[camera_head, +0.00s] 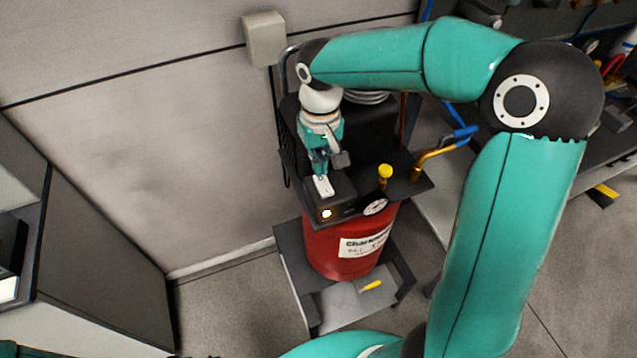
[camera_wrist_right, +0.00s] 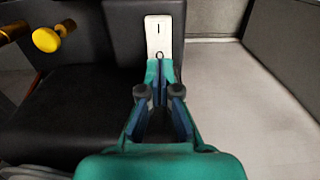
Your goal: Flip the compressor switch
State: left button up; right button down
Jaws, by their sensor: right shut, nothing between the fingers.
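The compressor (camera_head: 345,243) is a red tank with a dark top, standing by the wall. Its switch is a white rocker (camera_head: 323,186) on the dark control box. In the right wrist view the rocker (camera_wrist_right: 158,37) shows a line mark at its far end and a ring mark at its near end. My right gripper (camera_head: 321,172) is shut and empty, pointing down at the rocker. In the wrist view its fingertips (camera_wrist_right: 160,66) are at the ring-marked end and hide part of it. I cannot tell whether they touch. My left gripper is not in view.
A lit yellow lamp (camera_head: 326,213) and a gauge (camera_head: 375,206) are on the compressor's front. A yellow knob (camera_head: 385,171) and a blue-handled brass valve (camera_head: 440,152) stand right of the switch. A dark cabinet (camera_head: 100,255) is at the left. Bare floor lies between.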

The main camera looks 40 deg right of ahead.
aim_at(320, 177)
jog(key=shift+f+b, duration=0.9)
jog(key=shift+f, duration=0.25)
dwell(0.8)
jog(key=shift+r, duration=0.1)
jog(key=shift+r+p, duration=2.85)
jog(key=shift+r, duration=0.65)
jog(key=shift+f, duration=0.1)
